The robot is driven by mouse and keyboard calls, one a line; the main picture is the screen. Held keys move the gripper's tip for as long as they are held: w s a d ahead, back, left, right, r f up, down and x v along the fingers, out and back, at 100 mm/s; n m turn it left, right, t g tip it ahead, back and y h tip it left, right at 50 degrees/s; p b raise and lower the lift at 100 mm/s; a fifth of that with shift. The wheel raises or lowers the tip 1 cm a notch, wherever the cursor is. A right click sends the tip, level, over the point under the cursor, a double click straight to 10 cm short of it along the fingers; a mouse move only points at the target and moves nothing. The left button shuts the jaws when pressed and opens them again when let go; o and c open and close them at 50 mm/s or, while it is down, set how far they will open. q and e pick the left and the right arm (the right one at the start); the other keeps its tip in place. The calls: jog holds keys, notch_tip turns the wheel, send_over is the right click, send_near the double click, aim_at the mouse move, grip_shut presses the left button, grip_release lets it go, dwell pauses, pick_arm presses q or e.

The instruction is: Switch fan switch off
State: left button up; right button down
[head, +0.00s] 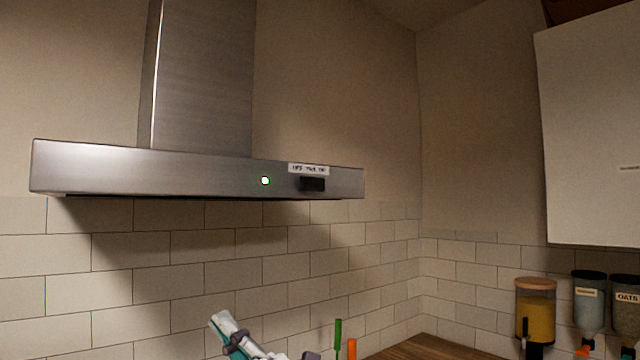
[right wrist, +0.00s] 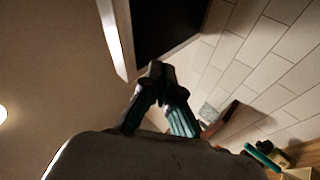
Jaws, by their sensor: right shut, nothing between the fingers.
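The steel range hood (head: 150,172) hangs on the tiled wall in the head view. Its front panel carries a small dark switch (head: 312,184) under a white label (head: 309,169). A small light (head: 265,181) left of the switch glows whitish green. My right gripper (head: 222,322) is at the bottom of the head view, below the hood and apart from it. In the right wrist view its fingers (right wrist: 157,70) are together and empty, with the hood's dark underside (right wrist: 168,25) beyond. The switch cannot be made out there. My left gripper is not in view.
A white wall cabinet (head: 590,130) hangs at the right. Below it stand a yellow-filled jar (head: 535,308) and dark-lidded dispensers (head: 589,300). Green (head: 338,335) and orange (head: 352,348) handles stick up near the wooden counter (head: 430,347). The space before the hood's front is clear.

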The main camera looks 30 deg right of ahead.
notch_tip(320, 180, up, 10)
jog(key=s+a+n+g+y, duration=0.1)
jog(key=s+n+g+y, duration=0.1)
jog(key=n+g+y, duration=0.95)
jog(key=n+t+h, duration=0.3)
jog(key=t+h, duration=0.3)
jog(key=h, duration=1.3)
send_near(310, 183)
jog(key=v, duration=0.7)
jog(key=shift+w, duration=0.15)
jog(key=shift+a, duration=0.15)
jog(key=p+x, duration=0.5)
jog(key=x, duration=0.7)
jog(key=shift+w+r+p, duration=0.15)
jog(key=shift+w+p, duration=0.05)
jog(key=shift+p, duration=0.15)
jog(key=shift+p+x, duration=0.35)
jog(key=shift+x, duration=0.45)
